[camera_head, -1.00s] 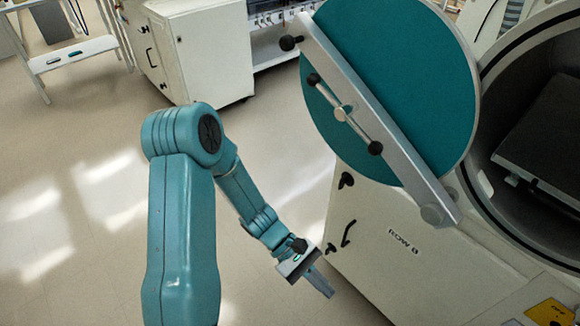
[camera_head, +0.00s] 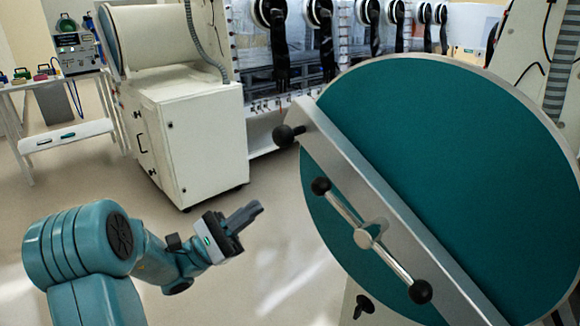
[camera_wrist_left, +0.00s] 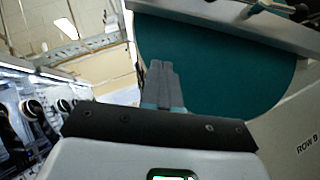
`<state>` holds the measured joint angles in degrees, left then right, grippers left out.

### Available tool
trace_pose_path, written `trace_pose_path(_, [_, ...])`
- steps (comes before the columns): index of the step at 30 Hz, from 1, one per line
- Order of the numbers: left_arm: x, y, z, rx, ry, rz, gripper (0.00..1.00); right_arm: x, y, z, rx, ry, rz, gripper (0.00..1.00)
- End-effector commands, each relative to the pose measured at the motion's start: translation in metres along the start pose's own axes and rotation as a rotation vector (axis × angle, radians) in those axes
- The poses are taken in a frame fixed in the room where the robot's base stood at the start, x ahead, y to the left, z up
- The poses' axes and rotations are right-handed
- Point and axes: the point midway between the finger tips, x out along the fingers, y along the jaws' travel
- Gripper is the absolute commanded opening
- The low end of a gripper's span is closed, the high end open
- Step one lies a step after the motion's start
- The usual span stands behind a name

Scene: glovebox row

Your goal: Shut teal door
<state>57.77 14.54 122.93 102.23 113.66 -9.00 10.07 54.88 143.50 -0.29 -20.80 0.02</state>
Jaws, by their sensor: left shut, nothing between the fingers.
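The teal door (camera_head: 455,150) is a large round disc that fills the right of the head view. It stands swung open, with a grey diagonal bar (camera_head: 330,150) across it. A handle with black knobs (camera_head: 370,235) is mounted on the bar. My left gripper (camera_head: 252,212) is shut and empty, to the left of the door and apart from it in the head view. In the left wrist view its closed fingers (camera_wrist_left: 162,82) overlap the teal face of the door (camera_wrist_left: 220,70); contact cannot be told. My right gripper is out of view.
A white cabinet (camera_head: 190,140) stands behind my left arm. A row of glovebox ports with black gloves (camera_head: 320,40) runs along the back. A side table (camera_head: 70,135) with small items is at the far left. Open floor lies between cabinet and door.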

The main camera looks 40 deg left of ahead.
Motion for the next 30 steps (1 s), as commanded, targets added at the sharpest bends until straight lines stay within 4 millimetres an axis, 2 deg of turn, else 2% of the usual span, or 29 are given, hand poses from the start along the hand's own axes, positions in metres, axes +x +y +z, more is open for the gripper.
trace_pose_path(5, [0.006,0.004,0.012,0.019,-0.019,0.02,0.0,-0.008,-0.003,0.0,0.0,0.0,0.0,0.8])
trace_pose_path(9, [0.027,0.004,0.018,0.016,-0.02,0.018,0.0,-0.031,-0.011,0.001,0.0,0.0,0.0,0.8])
trace_pose_path(11, [0.036,0.0,0.015,0.019,-0.022,0.014,0.0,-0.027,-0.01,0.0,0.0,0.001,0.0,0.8])
trace_pose_path(19, [0.094,0.0,0.015,0.018,-0.021,0.014,0.0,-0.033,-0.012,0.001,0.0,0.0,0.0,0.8])
trace_pose_path(21, [0.105,0.001,0.021,0.019,-0.02,0.015,0.0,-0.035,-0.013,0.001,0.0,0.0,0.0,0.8])
trace_pose_path(24, [0.115,0.002,0.031,0.02,-0.02,0.017,0.0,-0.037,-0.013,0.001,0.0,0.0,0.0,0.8])
trace_pose_path(30, [0.125,0.003,0.039,0.018,-0.018,0.017,0.0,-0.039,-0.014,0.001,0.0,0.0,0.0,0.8])
